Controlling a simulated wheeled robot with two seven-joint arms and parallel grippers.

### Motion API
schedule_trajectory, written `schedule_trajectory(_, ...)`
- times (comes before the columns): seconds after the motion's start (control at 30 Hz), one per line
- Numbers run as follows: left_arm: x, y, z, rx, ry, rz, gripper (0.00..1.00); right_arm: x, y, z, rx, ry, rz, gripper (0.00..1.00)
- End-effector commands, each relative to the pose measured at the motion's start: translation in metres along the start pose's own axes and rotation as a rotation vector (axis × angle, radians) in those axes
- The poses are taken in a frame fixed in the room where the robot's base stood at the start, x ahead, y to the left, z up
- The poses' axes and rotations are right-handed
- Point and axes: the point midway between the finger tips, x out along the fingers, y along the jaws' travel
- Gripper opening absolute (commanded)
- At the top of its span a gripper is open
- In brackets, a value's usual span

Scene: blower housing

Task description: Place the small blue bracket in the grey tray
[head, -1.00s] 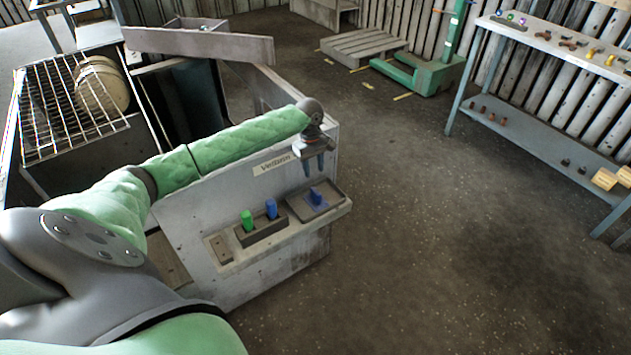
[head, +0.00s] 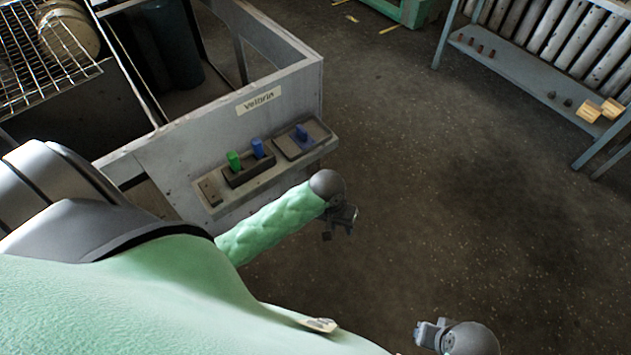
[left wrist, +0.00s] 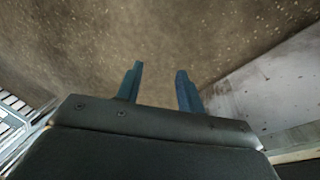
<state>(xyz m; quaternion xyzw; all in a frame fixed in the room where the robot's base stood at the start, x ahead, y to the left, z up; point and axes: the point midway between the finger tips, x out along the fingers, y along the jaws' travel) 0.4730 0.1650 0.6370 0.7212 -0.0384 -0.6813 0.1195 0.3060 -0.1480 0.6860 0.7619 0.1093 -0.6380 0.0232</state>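The small blue bracket (head: 301,133) sits in the shallow grey tray (head: 292,152) at the right end of the housing's ledge. My left gripper (head: 339,222) is off the ledge, in front of it and to the right, apart from bracket and tray. In the left wrist view its two blue-grey fingers (left wrist: 160,75) are apart with nothing between them. My right gripper (head: 428,334) is at the bottom edge of the head view, away from the housing; its fingers are not clear enough to judge.
Left of the tray, a dark holder (head: 247,174) carries a green peg (head: 233,160) and a blue peg (head: 257,147). The grey housing (head: 300,90) stands behind. A shelf bench (head: 530,90) is at the upper right. The floor between is clear.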

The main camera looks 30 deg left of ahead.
Motion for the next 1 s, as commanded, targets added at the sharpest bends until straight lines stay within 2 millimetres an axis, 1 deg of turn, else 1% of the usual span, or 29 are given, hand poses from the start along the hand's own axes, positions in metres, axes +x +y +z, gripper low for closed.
schedule_trajectory(0.03, 0.0, 0.008, 0.019, 0.03, 0.006, 0.011, 0.38, 0.0, 0.0, 0.0, 0.0, 0.0, 0.0, 0.36)
schedule_trajectory(0.1, -0.003, 0.015, 0.04, 0.079, 0.021, 0.016, 0.38, 0.0, 0.0, 0.0, 0.0, 0.0, -0.001, 0.36)
schedule_trajectory(0.23, -0.012, 0.023, 0.077, 0.16, 0.051, 0.011, 0.38, 0.0, -0.001, 0.0, -0.001, 0.0, -0.001, 0.36)
schedule_trajectory(0.4, -0.03, 0.022, 0.121, 0.242, 0.08, -0.02, 0.38, 0.0, 0.0, -0.001, -0.003, 0.001, 0.001, 0.36)
schedule_trajectory(0.5, -0.041, 0.018, 0.141, 0.277, 0.088, -0.044, 0.38, 0.0, 0.0, -0.001, -0.004, 0.001, 0.001, 0.36)
schedule_trajectory(0.6, -0.049, 0.013, 0.155, 0.3, 0.091, -0.067, 0.38, 0.0, 0.001, -0.001, -0.005, 0.001, 0.003, 0.36)
schedule_trajectory(0.7, -0.054, 0.01, 0.163, 0.314, 0.092, -0.081, 0.38, 0.0, 0.001, -0.001, -0.006, 0.002, 0.004, 0.36)
schedule_trajectory(1.0, -0.056, 0.008, 0.165, 0.321, 0.092, -0.088, 0.38, 0.0, 0.002, -0.001, -0.005, 0.002, 0.004, 0.36)
